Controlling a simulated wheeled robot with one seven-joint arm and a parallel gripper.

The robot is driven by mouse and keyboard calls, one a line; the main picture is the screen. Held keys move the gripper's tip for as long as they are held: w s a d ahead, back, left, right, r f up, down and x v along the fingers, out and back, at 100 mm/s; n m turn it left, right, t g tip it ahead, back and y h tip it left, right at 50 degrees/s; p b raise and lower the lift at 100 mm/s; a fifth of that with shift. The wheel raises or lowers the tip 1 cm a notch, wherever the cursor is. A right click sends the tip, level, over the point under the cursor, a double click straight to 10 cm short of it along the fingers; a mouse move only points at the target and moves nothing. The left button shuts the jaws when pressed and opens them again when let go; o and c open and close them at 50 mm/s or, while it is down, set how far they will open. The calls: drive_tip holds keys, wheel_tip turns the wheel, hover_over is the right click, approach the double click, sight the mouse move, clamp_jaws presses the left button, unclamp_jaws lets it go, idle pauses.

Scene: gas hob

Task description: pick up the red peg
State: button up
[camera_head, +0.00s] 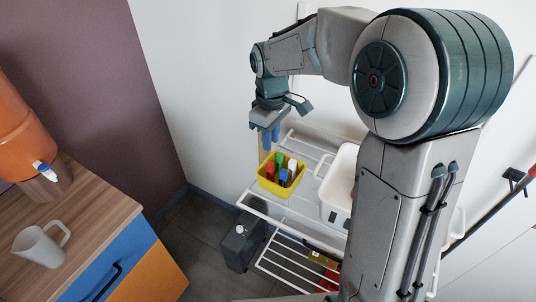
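The red peg (270,169) stands in a small yellow bin (279,189), among green, white and blue pegs. It is at the left of the group, and its lower part is hidden by the bin wall. My gripper (270,146) hangs above the back left of the bin, with its blue fingers pointing down. It looks apart from the pegs, and I see nothing held in it. The two fingers partly overlap in this view, so their gap is unclear.
The bin sits on a white wire rack (252,203). A white basket (334,212) stands to its right. A black canister (241,246) is below the rack's left side. A wooden-topped cabinet (95,205) with a mug (38,249) and orange dispenser (18,130) is at left.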

sight(270, 172)
drive_tip(key=shift+w+f, duration=0.15)
drive_tip(key=shift+f, duration=0.05)
drive_tip(key=shift+s+a+f, duration=0.1)
drive_tip(key=shift+s+f, duration=0.25)
drive_tip(key=shift+f, duration=0.25)
drive_tip(key=shift+s+f, duration=0.35)
drive_tip(key=shift+f, duration=0.25)
drive_tip(key=f, duration=0.3)
drive_tip(key=f+p, duration=0.1)
drive_tip(key=shift+w+f, duration=0.3)
drive_tip(key=shift+w, duration=0.1)
drive_tip(key=shift+s+f, duration=0.15)
drive_tip(key=shift+f, duration=0.3)
drive_tip(key=shift+f+p, duration=0.75)
drive_tip(key=shift+f, duration=1.85)
clamp_jaws()
